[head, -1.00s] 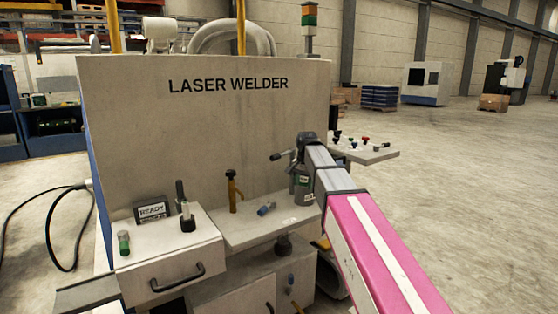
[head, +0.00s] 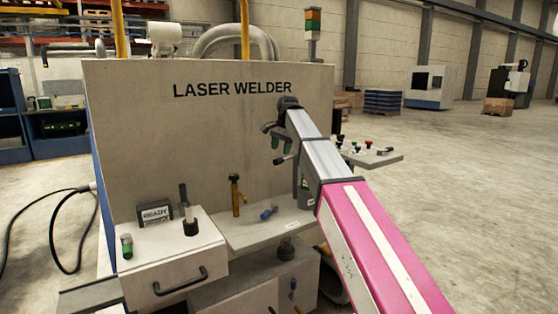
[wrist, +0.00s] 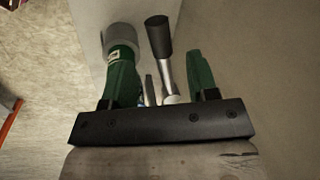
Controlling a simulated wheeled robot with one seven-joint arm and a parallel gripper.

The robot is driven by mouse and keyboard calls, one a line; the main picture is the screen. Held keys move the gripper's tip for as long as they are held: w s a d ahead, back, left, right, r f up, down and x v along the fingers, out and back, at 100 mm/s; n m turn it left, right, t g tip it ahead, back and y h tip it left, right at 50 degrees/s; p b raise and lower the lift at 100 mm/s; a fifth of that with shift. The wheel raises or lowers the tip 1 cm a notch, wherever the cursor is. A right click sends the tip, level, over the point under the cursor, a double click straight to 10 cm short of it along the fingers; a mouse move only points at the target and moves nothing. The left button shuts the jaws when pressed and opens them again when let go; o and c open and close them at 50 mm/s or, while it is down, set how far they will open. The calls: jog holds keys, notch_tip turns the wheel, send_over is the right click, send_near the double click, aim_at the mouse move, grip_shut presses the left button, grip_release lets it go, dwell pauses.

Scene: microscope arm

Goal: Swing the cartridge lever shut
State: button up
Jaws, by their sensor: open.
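The cartridge lever, a silver rod with a black grip (head: 281,160), sticks out to the left above a grey canister (head: 303,188) at the right end of the welder's shelf. In the wrist view the lever (wrist: 158,36) shows between my gripper's two green fingers, its grip pointing away. My gripper (head: 279,144) is open, fingers pointing down, just above the lever in the head view. Contact cannot be told. The grey canister (wrist: 122,38) is beyond the left finger in the wrist view. My arm hides part of the canister and the lever's base in the head view.
The laser welder's tall panel (head: 200,140) stands behind. A READY display box (head: 155,214) stands further left. A side tray (head: 375,158) with coloured knobs is right.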

aim_at(286, 158)
jog(key=shift+w+a+f, duration=0.1)
jog(key=shift+a+f, duration=0.05)
jog(key=shift+f, duration=0.75)
jog(key=shift+w+a+f, duration=0.1)
jog(key=shift+f, duration=0.75)
jog(key=shift+w+a+f, duration=0.1)
jog(key=shift+a+f, duration=0.05)
jog(key=shift+f, duration=0.75)
jog(key=shift+c, duration=0.4)
grip_shut()
